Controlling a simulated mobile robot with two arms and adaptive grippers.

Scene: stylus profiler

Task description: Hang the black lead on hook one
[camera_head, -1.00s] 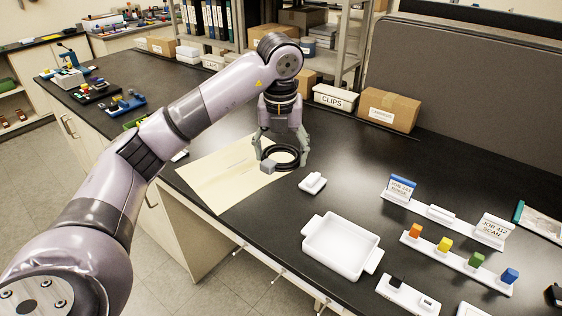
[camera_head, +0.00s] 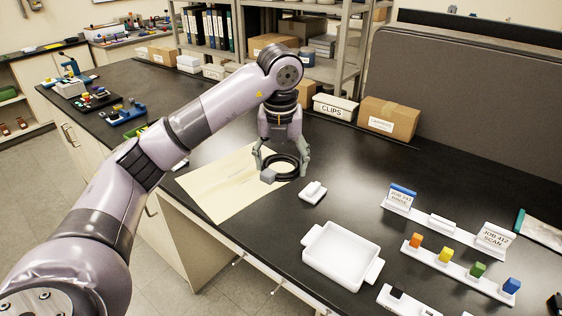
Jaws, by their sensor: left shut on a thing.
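The black lead (camera_head: 284,177) is a coil with a grey block-shaped end, at the right end of the cream sheet on the bench. My left gripper (camera_head: 282,170) points down over it and is shut on the coil, with a finger at each side. I cannot tell whether the coil touches the bench. Small white hooks stick out from the front edge of the bench, one (camera_head: 240,259) at left and another (camera_head: 277,287) to its right. No number shows on them, so I cannot tell which is hook one. My right gripper is not in view.
The cream sheet (camera_head: 215,185) lies under and left of the lead. A small white block (camera_head: 312,192) sits close to its right. A white tray (camera_head: 342,258), a job-card rack (camera_head: 442,222) and a rack of coloured pieces (camera_head: 458,269) stand right. Boxes (camera_head: 390,118) line the back.

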